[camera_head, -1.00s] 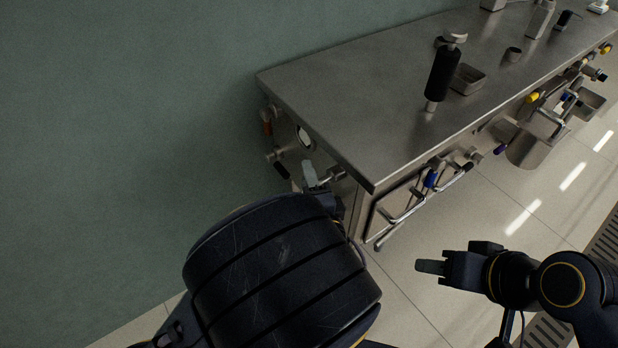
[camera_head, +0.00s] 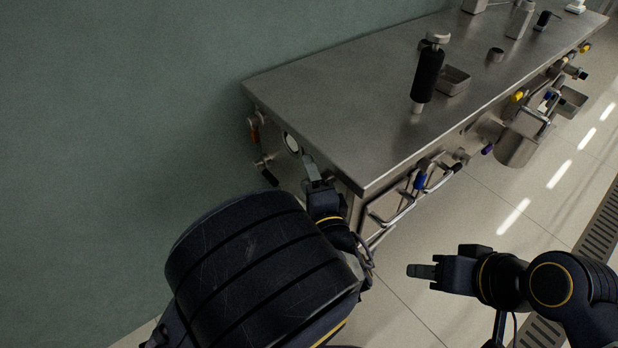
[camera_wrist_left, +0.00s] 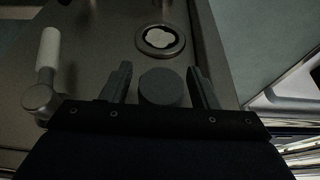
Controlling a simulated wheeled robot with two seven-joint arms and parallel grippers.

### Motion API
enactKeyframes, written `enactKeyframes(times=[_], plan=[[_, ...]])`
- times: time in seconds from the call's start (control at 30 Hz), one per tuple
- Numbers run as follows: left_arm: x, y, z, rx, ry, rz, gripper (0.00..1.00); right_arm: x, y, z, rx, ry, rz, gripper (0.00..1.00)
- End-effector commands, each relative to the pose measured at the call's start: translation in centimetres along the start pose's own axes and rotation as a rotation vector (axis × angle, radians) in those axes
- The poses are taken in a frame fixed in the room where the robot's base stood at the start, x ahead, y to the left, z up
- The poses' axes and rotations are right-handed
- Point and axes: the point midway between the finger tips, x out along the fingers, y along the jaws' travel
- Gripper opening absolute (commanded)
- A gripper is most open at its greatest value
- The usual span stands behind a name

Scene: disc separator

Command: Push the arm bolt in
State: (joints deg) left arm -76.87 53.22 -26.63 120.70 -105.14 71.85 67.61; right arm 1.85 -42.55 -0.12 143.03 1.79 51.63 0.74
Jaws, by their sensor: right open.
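A round dark-grey bolt head (camera_wrist_left: 163,88), seen end-on, stands out from the steel end panel (camera_wrist_left: 100,45) in the left wrist view. I take it for the arm bolt. My left gripper (camera_wrist_left: 160,82) is open, with one finger on each side of the bolt head and a visible gap on both sides. In the head view, my left gripper (camera_head: 312,170) is at the near end of the steel cabinet, and the bolt is mostly hidden there. My right gripper (camera_head: 422,271) is open and empty over the floor, away from the cabinet.
A round port (camera_wrist_left: 160,40) lies beyond the bolt. A lever with a white-looking grip (camera_wrist_left: 48,60) is left of my fingers. Bent metal handles (camera_head: 405,205) stick out from the cabinet's long side. A black-sleeved cylinder (camera_head: 427,76) stands on the steel top (camera_head: 340,110).

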Motion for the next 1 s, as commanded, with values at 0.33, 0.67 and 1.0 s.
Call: enactKeyframes(times=[0.33,0.67,1.0], plan=[[-1.9,-0.1,-0.1,0.001,0.003,0.000,0.55,-0.2,-0.1,-0.1,0.000,0.000,0.000,0.41],[-7.0,0.0,-0.1,0.000,0.003,0.000,0.55,-0.5,-0.2,-0.3,0.000,0.000,0.000,0.41],[-7.8,0.0,0.0,0.001,0.000,0.000,0.55,-0.6,-0.2,-0.3,0.000,0.000,0.000,0.41]])
